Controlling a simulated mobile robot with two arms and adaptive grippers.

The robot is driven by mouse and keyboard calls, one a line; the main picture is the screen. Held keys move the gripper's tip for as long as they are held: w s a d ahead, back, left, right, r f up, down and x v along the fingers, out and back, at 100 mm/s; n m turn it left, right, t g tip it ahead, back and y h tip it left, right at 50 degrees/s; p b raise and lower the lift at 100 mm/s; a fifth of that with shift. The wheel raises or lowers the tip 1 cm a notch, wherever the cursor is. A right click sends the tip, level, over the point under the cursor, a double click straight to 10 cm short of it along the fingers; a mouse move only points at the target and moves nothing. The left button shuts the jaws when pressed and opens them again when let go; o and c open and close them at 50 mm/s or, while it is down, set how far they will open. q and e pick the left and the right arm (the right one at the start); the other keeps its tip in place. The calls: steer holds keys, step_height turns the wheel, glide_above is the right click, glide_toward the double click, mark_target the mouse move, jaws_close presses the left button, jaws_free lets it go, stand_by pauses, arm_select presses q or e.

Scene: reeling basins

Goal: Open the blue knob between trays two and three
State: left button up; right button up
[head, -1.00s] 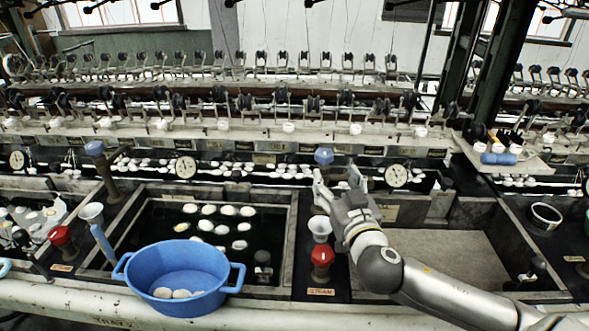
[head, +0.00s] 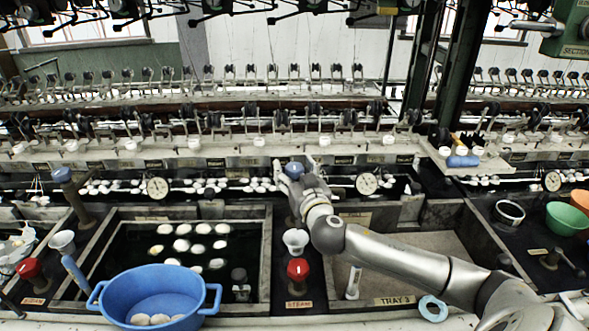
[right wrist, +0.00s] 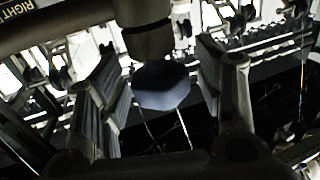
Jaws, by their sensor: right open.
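The blue knob (head: 294,170) sits at the back of the divider between the water-filled basin and the basin labelled Tray 3. In the right wrist view the blue knob (right wrist: 161,85) is faceted and lies between the two fingers. My right gripper (head: 288,183) is at the knob, its fingers open on either side of it. In the right wrist view the right gripper (right wrist: 160,90) shows gaps to the knob on both sides; I cannot tell whether any finger touches. The gripper hides the knob's lower part in the head view. My left gripper is not in view.
On the same divider stand a white cup (head: 295,240) and a red steam knob (head: 298,270). A blue basin (head: 155,298) with cocoons sits at the front left. Another blue knob (head: 62,175) stands farther left. Dials and thread rails run behind.

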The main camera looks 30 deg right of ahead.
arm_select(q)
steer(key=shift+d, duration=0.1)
arm_select(e)
steer(key=c, duration=1)
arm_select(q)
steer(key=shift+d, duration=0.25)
